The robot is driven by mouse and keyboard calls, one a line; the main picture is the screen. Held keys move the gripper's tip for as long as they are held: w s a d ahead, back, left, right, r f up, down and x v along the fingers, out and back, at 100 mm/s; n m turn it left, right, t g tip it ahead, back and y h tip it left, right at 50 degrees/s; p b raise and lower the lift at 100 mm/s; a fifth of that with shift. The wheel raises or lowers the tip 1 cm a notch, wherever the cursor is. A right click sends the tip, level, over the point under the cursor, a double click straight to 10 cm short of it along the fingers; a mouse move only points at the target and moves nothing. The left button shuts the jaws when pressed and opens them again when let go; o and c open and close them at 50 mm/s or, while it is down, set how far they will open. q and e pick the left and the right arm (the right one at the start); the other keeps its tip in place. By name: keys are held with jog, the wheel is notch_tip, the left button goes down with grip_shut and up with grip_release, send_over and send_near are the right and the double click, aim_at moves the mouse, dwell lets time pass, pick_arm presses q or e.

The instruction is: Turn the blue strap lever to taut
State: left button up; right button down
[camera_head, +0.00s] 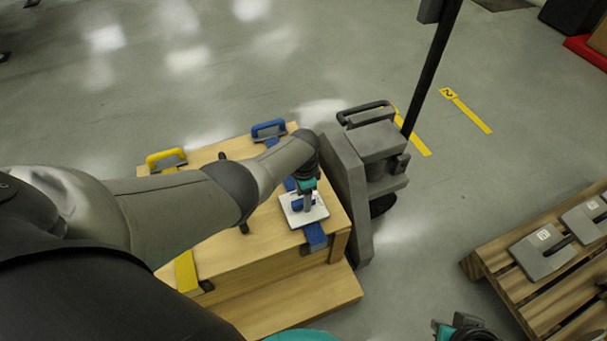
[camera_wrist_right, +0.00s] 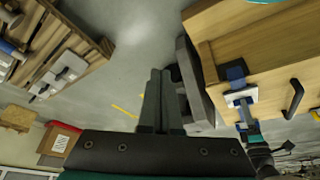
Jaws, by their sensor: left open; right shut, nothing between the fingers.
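The blue strap lever (camera_head: 298,204) sits on a white plate (camera_head: 313,215) near the right end of the wooden crate (camera_head: 235,272). The blue strap (camera_head: 315,238) runs under the plate and over the crate's front edge. My left gripper (camera_head: 307,204) is open and points down at the lever from above; its hand hides part of the lever, so I cannot tell whether the fingers touch it. In the right wrist view, the white plate (camera_wrist_right: 241,97) and blue strap (camera_wrist_right: 236,73) also show. My right gripper (camera_wrist_right: 157,75) is shut and empty, away from the crate.
A yellow strap (camera_head: 186,272) and yellow handle (camera_head: 166,158) are on the crate's left, a blue handle (camera_head: 268,129) at its back. A grey cart with a black pole (camera_head: 432,70) stands close right of the crate. A pallet (camera_head: 545,290) holds grey plates farther right.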

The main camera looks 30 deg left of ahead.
pick_arm(q)
notch_tip(320, 180, up, 4)
jog(key=p, duration=0.3)
jog(key=shift+f, duration=0.2)
pick_arm(e)
jog(key=s+d+f+g+p, duration=0.2)
jog(key=s+f+p, duration=0.25)
jog(key=f, duration=0.95)
pick_arm(q)
notch_tip(320, 180, up, 11)
jog(key=p, duration=0.4)
pick_arm(e)
jog(key=s+d+f, duration=0.5)
jog(key=s, duration=0.2)
jog(key=shift+s+d+h, duration=0.15)
jog(key=shift+s+h, duration=0.2)
jog(key=shift+h, duration=0.05)
